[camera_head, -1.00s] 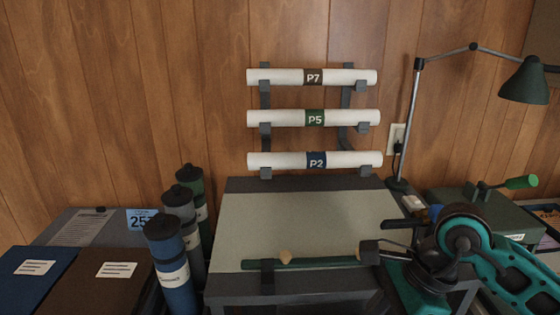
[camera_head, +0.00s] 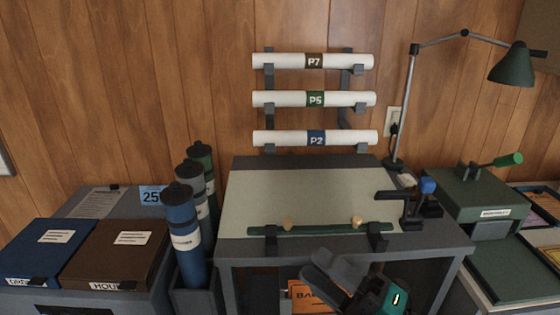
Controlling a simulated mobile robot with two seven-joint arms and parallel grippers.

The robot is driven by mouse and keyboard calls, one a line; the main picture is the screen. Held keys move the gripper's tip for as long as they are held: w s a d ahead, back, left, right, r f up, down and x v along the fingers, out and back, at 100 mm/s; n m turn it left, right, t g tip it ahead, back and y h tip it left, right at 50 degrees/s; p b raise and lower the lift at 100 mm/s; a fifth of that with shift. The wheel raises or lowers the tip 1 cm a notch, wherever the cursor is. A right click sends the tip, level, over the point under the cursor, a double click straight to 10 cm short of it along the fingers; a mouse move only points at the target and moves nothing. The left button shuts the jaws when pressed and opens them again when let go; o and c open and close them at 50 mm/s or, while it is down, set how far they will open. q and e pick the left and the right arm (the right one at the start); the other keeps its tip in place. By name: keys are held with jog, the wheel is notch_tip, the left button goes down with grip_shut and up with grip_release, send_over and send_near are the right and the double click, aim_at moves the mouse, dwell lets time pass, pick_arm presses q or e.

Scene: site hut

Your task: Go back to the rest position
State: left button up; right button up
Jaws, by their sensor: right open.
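My right gripper (camera_head: 322,280) shows at the bottom centre of the head view, with dark fingers and part of a teal arm. It is open, with nothing seen between its fingers. It is in front of the drawing desk (camera_head: 310,193), at or below the level of its front edge. A green bar (camera_head: 322,229) with two tan knobs lies along the lower part of the board, apart from the gripper. My left gripper is not in view.
Rolls P7 (camera_head: 340,62), P5 (camera_head: 345,99) and P2 (camera_head: 350,138) rest on the wall rack. Capped tubes (camera_head: 182,229) stand left of the desk. A blue-topped clamp-like part (camera_head: 427,187) sits at its right edge. An orange item (camera_head: 300,296) is below the desk.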

jog(key=w+d+f+m+t+h, duration=0.1)
jog(key=d+f+m+t+h, duration=0.5)
jog(key=f+m+h, duration=0.65)
jog(key=s+d+f+m+g+h, duration=0.3)
jog(key=s+d+f+m+g, duration=0.2)
jog(key=f+m, duration=0.8)
jog(key=s+f+g, duration=0.1)
jog(key=s+g, duration=0.2)
jog(key=s, duration=0.1)
jog(key=shift+s+d+f+h, duration=0.2)
jog(key=shift+s+f+h, duration=0.1)
jog(key=shift+f+h, duration=0.1)
jog(key=shift+m, duration=0.25)
